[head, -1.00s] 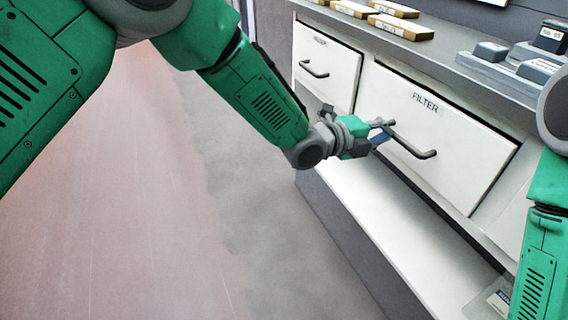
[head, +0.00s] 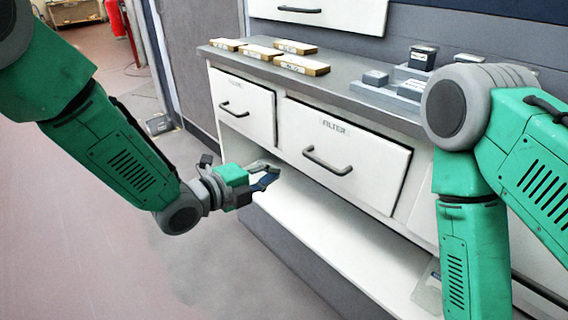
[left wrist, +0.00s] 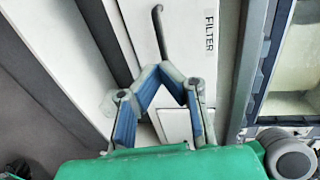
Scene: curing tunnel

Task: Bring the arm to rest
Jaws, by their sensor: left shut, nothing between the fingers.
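My left gripper (head: 266,180) is shut and empty, in front of the cabinet and below and left of the FILTER drawer (head: 376,170). It is apart from that drawer's dark handle (head: 328,161). In the left wrist view the blue-padded fingers of my left gripper (left wrist: 163,70) meet at their tips, with the handle (left wrist: 160,32) and the FILTER label beyond them. My left arm reaches in from the left, bent at the wrist. My right arm hangs at the right; its gripper is out of frame.
A second drawer (head: 243,104) is left of the FILTER drawer. Several small boxes (head: 302,65) and dark devices on grey stands (head: 423,57) sit on the counter (head: 345,88). A white lower shelf (head: 330,232) runs below the drawers. Open floor (head: 80,230) lies to the left.

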